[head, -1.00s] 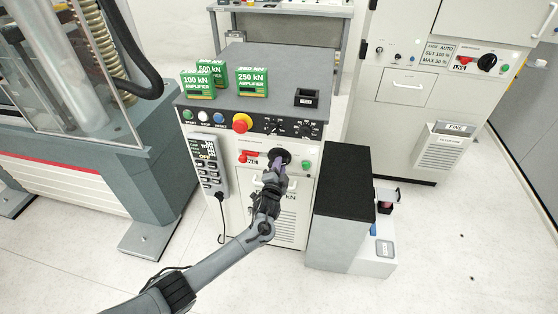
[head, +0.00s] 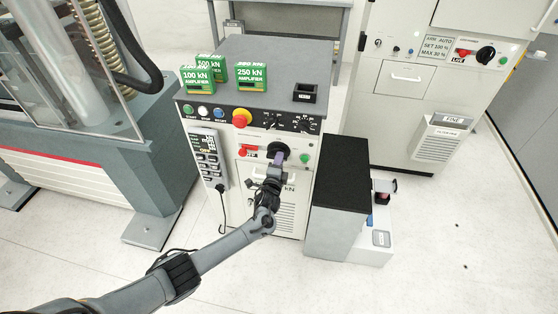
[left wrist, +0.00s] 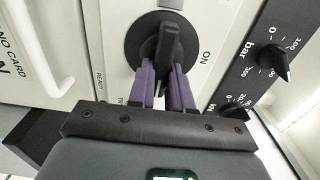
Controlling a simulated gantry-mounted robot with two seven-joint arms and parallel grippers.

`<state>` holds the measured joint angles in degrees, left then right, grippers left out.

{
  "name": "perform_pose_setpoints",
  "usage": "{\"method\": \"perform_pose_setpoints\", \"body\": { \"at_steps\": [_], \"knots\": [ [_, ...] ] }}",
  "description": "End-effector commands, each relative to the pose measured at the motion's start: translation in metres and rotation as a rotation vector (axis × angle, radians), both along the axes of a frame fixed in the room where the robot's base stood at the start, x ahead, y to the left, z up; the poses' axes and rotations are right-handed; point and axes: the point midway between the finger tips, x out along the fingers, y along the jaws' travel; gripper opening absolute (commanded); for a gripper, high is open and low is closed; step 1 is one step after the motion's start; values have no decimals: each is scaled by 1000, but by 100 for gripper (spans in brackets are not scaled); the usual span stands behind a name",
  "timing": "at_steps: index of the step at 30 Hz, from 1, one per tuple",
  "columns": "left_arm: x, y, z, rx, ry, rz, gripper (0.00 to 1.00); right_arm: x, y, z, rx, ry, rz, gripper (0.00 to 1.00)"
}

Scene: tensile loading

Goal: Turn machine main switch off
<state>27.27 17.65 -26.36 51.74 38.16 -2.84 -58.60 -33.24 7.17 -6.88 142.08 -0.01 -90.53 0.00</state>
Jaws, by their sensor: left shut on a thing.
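The main switch is a black rotary knob on a round black plate (head: 279,151) on the front of the grey control console. In the left wrist view its raised handle (left wrist: 169,42) points roughly up the picture, with "ON" printed to its right and "READY" to its left. My left gripper (head: 277,159) is at the knob. Its purple fingers, also in the left wrist view (left wrist: 166,78), are shut on the handle, one on each side. The gripper hides part of the plate's lower edge. My right gripper is not in view.
A red lever (head: 248,151) and a green button (head: 304,157) flank the switch. A red-yellow emergency stop (head: 241,117) sits above. Green amplifier boxes (head: 251,77) stand on top. A black-topped cabinet (head: 343,180) is close on the right; the testing machine (head: 130,150) is on the left.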

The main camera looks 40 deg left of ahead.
Motion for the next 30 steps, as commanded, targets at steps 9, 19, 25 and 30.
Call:
{"method": "perform_pose_setpoints", "body": {
  "at_steps": [9, 19, 25, 30],
  "knots": [
    [0, 0, 0, 4, 2, 0, 21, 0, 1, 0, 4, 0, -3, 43],
    [0, 0, 0, 1, 2, 0, 45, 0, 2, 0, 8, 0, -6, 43],
    [-4, -2, 0, 1, 2, 0, 45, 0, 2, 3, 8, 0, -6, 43],
    [-20, -10, 1, 1, 4, -1, 45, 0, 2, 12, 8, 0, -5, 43]
  ]
}}
